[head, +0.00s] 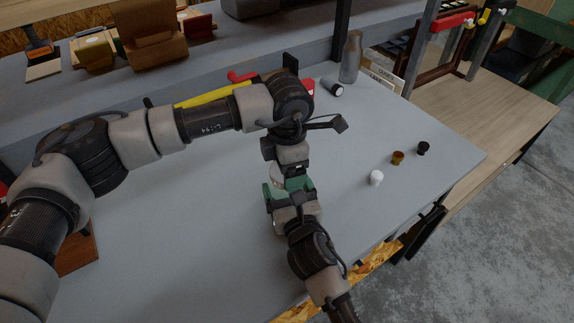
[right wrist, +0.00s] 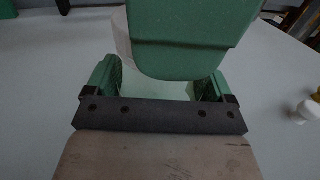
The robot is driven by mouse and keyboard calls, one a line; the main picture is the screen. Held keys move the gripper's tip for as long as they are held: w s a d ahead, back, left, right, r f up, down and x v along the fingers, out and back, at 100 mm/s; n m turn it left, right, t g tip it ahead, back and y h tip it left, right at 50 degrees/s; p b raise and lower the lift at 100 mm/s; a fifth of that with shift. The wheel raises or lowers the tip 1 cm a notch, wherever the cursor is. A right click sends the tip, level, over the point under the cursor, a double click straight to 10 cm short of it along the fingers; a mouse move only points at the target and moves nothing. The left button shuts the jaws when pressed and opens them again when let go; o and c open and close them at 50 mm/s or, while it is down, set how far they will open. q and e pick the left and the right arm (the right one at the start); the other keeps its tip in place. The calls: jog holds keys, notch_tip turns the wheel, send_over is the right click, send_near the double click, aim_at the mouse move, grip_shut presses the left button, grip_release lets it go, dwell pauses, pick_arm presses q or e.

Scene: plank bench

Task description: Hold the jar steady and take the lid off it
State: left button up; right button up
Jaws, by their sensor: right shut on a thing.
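A pale jar (head: 276,175) stands on the grey bench top, largely hidden by my two grippers in the head view. In the right wrist view, the pale jar body (right wrist: 150,88) sits between the green fingers of my right gripper (right wrist: 158,85), which is shut on it. A whitish round part (right wrist: 121,32) shows higher up, partly behind a big green finger of my left gripper (right wrist: 185,35). In the head view my left gripper (head: 296,182) comes down over the jar's top. Its other finger is hidden, so its hold on the lid cannot be told.
A white cap (head: 376,177), a brown cap (head: 398,158) and a black cap (head: 423,148) stand to the right. A bottle (head: 351,58), a flashlight (head: 332,88) and a sign (head: 382,78) are at the back. The bench's front left is mostly clear.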

pick_arm(q)
jog(key=n, duration=0.4)
pick_arm(e)
jog(key=shift+f, duration=0.1)
pick_arm(q)
jog(key=n, duration=1.5)
jog(key=shift+n, duration=0.4)
jog(key=n, duration=0.6)
jog(key=shift+r, duration=0.1)
jog(key=shift+r, duration=0.1)
jog(key=shift+r, duration=1)
